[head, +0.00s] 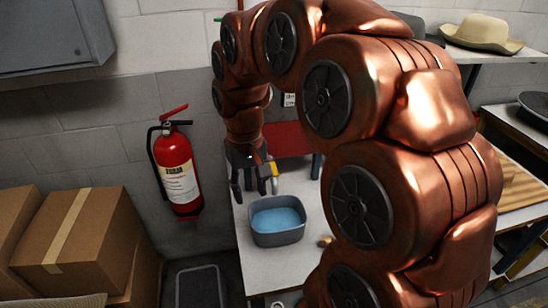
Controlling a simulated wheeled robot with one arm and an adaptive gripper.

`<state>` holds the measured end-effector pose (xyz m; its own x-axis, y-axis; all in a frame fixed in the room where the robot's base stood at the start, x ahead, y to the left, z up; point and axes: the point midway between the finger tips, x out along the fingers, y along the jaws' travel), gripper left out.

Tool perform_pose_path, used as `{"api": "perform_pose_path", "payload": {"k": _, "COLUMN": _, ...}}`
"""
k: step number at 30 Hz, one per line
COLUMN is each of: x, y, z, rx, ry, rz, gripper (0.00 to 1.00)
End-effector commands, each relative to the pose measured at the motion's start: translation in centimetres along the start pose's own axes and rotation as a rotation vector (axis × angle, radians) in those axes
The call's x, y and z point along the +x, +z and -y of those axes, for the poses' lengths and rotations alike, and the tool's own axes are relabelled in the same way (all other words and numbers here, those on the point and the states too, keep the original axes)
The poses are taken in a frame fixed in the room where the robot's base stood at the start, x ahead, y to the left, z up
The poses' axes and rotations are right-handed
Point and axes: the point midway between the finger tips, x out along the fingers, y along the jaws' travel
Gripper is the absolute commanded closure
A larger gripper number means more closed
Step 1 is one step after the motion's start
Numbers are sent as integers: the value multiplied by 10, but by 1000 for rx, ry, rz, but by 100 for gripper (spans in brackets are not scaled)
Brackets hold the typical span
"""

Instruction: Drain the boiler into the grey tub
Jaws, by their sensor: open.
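The grey tub (277,238) stands on the white table and holds a flat layer of blue, water-like content. My gripper (250,190) hangs from my copper arm, above and behind the tub at its left, with its dark fingers apart and nothing seen between them. A red body (286,136), perhaps part of the boiler, shows behind my arm; most of it is hidden. A small yellow part (274,171) shows just right of my gripper. I cannot tell what it is or whether my gripper touches it.
A red fire extinguisher (176,168) hangs on the wall at the left. Cardboard boxes (78,240) are stacked at the lower left, with a grey bin (198,287) on the floor. The white table (258,284) is bare in front of the tub.

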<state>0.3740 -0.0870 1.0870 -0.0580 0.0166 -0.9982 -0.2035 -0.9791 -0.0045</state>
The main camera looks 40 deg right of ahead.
Motion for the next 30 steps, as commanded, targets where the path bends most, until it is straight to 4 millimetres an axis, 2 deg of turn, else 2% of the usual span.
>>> {"api": "perform_pose_path", "payload": {"k": 1, "x": -8, "y": -17, "z": -11, "rx": 28, "ry": -3, "rz": -8, "gripper": 56}}
{"api": "perform_pose_path", "payload": {"k": 6, "x": -24, "y": -62, "z": -50, "rx": 118, "ry": -8, "rz": -32, "gripper": 56}}
{"api": "perform_pose_path", "payload": {"k": 12, "x": -34, "y": -95, "z": -92, "rx": 206, "ry": -5, "rz": -53, "gripper": 56}}
{"api": "perform_pose_path", "payload": {"k": 16, "x": -36, "y": -104, "z": -107, "rx": 236, "ry": -3, "rz": -57, "gripper": 56}}
{"api": "perform_pose_path", "payload": {"k": 22, "x": -31, "y": -107, "z": -113, "rx": 248, "ry": -3, "rz": -59, "gripper": 56}}
{"api": "perform_pose_path", "payload": {"k": 30, "x": -4, "y": -108, "z": -112, "rx": 246, "ry": -4, "rz": -55, "gripper": 56}}
